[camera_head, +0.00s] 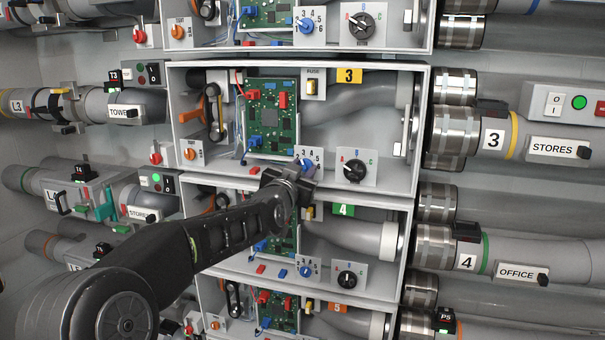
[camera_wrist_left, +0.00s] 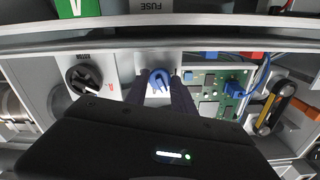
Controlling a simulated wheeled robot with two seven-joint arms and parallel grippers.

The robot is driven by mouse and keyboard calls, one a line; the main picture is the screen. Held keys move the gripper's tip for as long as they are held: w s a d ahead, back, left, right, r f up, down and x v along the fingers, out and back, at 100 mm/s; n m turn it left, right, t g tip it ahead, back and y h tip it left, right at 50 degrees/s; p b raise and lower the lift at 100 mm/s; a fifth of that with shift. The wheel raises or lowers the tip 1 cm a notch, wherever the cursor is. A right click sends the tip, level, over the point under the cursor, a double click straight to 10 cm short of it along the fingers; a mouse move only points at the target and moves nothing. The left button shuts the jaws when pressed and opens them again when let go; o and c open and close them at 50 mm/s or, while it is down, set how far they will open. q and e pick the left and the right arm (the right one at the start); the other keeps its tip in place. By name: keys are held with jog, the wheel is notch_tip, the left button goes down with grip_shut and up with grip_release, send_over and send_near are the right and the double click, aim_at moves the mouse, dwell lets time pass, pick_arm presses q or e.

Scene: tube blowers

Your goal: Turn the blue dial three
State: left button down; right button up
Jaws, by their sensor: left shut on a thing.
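The blue dial (camera_head: 304,163) of the bay with the yellow 3 label (camera_head: 349,76) sits on a small white plate with numbers around it. My left gripper (camera_head: 294,177) reaches up to it from below and covers its lower part. In the left wrist view, which is upside down, the blue dial (camera_wrist_left: 160,77) shows between the two dark fingertips of my left gripper (camera_wrist_left: 161,88), which is shut on it. I cannot read which number the dial points to. My right gripper is not in view.
A black dial (camera_head: 354,170) sits close to the right and a green circuit board (camera_head: 270,115) is above left. Other blue dials are in the bay above (camera_head: 306,23) and the bay below (camera_head: 305,268).

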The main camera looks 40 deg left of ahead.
pick_arm(q)
jog(key=shift+m, duration=0.4)
jog(key=c, duration=1.1)
grip_release()
jog(key=shift+o, duration=0.2)
jog(key=shift+s+d+b, duration=0.2)
jog(key=shift+s+b, duration=0.15)
jog(key=shift+s, duration=0.2)
jog(key=b+v, duration=0.1)
jog(key=v, duration=0.5)
jog(key=shift+s+b, duration=0.3)
jog(key=shift+b, duration=0.1)
jog(key=shift+d, duration=0.1)
